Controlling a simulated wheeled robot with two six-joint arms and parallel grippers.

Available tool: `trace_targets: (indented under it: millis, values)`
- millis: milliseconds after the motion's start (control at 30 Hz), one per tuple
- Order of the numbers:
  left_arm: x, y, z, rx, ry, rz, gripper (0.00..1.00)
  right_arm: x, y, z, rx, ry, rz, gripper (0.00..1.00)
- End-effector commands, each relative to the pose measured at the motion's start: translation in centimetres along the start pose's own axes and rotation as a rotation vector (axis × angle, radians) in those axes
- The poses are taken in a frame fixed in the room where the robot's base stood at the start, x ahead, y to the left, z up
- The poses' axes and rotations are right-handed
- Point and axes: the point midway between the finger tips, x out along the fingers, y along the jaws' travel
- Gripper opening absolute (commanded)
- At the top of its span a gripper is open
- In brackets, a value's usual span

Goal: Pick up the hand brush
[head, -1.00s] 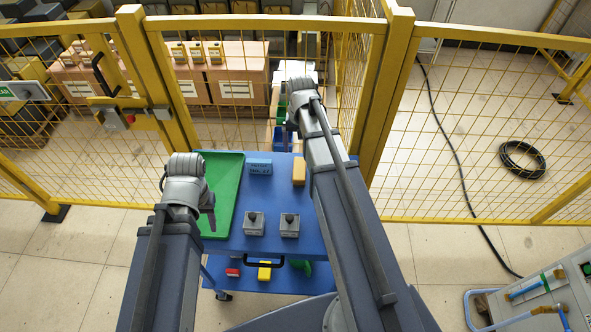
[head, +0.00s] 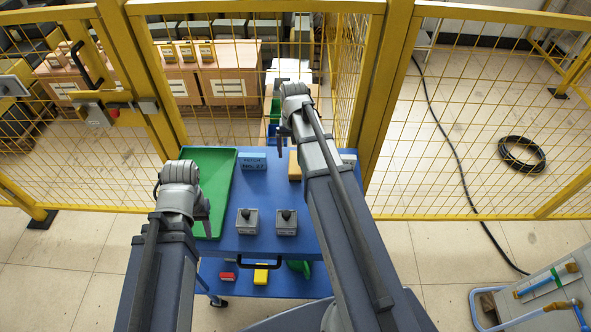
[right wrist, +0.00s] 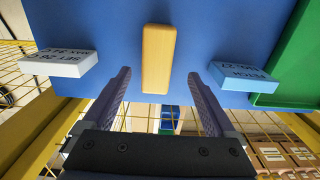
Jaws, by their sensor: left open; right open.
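A tan-orange oblong block (head: 294,166), which looks like the back of the hand brush, lies on the blue cart top (head: 262,200); no bristles show. In the head view my right arm partly covers it. In the right wrist view the block (right wrist: 159,58) shows centred beyond and between the two fingertips. My right gripper (right wrist: 159,76) is open and empty, apart from the block; in the head view it (head: 284,131) is mostly hidden, at the cart's far edge. My left gripper (head: 204,214) is open and empty above the green tray.
A blue labelled block (right wrist: 245,77) and a white labelled block (right wrist: 66,63) lie on either side of the tan block. The green tray (head: 221,172) is on the cart's left. Two grey knobbed boxes (head: 248,221) stand nearer. A yellow fence (head: 368,100) rises behind.

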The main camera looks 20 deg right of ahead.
Motion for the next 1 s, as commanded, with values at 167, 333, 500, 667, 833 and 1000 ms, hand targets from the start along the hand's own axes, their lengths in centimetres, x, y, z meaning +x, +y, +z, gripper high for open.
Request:
trace_targets:
  millis: [167, 333, 500, 667, 833, 1000]
  values:
    - [0.4, 0.0, 0.0, 0.000, 0.000, 0.000, 0.47, 0.4, 0.0, 0.0, 0.000, 0.000, 0.000, 0.91]
    - [1.3, 0.1, -0.1, 0.000, 0.000, 0.000, 0.47, 1.3, 0.1, 0.1, 0.000, 0.000, 0.000, 0.91]
    - [3.3, 0.3, -0.2, 0.000, 0.000, 0.000, 0.47, 3.4, 0.4, 0.3, 0.000, 0.000, 0.000, 0.91]
    - [5.2, 0.5, -0.3, 0.000, 0.000, 0.000, 0.47, 5.3, 0.5, 0.3, -0.001, 0.001, 0.000, 0.91]
    - [5.6, 0.5, -0.3, 0.000, 0.000, 0.000, 0.47, 5.7, 0.5, 0.3, -0.001, 0.002, -0.001, 0.91]
    - [5.5, 0.5, -0.3, 0.000, 0.000, 0.000, 0.47, 5.5, 0.5, 0.3, 0.000, 0.002, -0.001, 0.91]
